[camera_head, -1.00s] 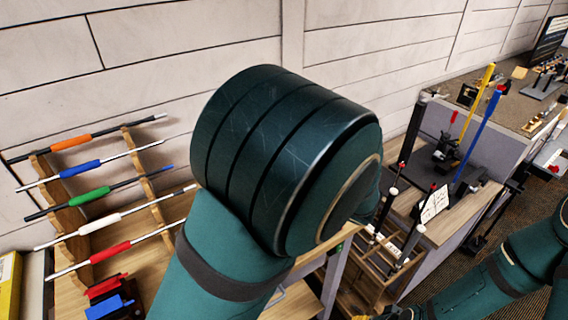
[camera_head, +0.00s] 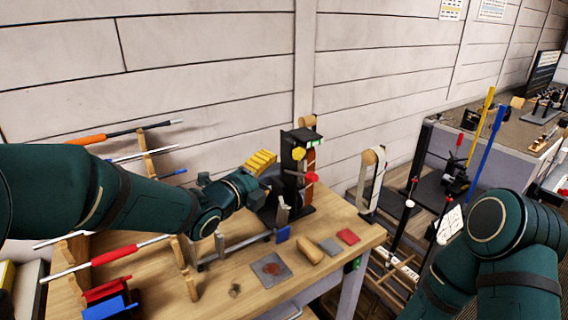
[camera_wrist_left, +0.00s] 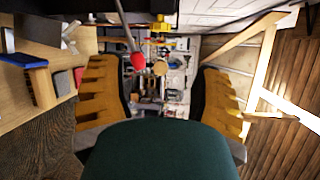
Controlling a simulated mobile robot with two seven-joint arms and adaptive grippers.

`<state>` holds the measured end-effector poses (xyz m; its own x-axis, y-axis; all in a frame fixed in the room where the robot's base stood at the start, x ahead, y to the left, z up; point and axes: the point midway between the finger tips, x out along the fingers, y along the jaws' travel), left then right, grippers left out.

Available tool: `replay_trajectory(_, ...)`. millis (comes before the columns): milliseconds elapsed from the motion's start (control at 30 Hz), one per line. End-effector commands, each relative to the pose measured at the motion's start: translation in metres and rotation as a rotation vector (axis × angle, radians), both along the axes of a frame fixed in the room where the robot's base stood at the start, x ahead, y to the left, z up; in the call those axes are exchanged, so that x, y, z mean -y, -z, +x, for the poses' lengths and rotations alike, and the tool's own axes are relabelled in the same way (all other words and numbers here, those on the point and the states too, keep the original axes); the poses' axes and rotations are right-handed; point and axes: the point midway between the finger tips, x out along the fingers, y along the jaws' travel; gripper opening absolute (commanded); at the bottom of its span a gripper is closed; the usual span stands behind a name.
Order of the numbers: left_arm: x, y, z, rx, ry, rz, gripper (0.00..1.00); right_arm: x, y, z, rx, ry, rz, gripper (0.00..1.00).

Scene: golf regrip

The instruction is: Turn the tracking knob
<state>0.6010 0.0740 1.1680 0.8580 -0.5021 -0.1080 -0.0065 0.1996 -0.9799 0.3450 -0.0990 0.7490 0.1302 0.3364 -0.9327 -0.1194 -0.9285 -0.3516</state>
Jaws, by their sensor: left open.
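A black upright machine (camera_head: 299,139) stands on the wooden bench. It has a yellow knob (camera_head: 299,153) near its top and a red knob (camera_head: 312,178) lower on the right side. Neither carries a label I can read, so I cannot tell which is the tracking knob. My left gripper (camera_head: 266,164) is just left of the machine, with its yellow finger pad towards it. In the left wrist view its two yellow fingers (camera_wrist_left: 160,88) are wide apart and hold nothing. A red-tipped rod (camera_wrist_left: 138,61) shows ahead between them. My right gripper is outside the views.
A rack with coloured grips, including a red one (camera_head: 115,252), stands at the left. A grey plate (camera_head: 265,270), a tan block (camera_head: 311,250) and a red pad (camera_head: 347,236) lie on the bench front. A post with a pale belt (camera_head: 374,180) stands right of the machine.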

Motion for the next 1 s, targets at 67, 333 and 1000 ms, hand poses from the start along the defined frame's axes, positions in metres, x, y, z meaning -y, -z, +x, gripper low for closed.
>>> replay_trajectory(67, 0.003, -0.001, 0.005, 0.003, 0.001, -0.002, 0.65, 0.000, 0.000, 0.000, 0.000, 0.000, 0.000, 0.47)
replay_trajectory(333, 0.025, 0.005, 0.041, 0.000, 0.002, 0.003, 0.65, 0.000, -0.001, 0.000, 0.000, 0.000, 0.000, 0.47)
replay_trajectory(1000, 0.069, 0.015, 0.116, -0.001, 0.002, 0.001, 0.65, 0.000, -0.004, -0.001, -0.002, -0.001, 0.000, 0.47)
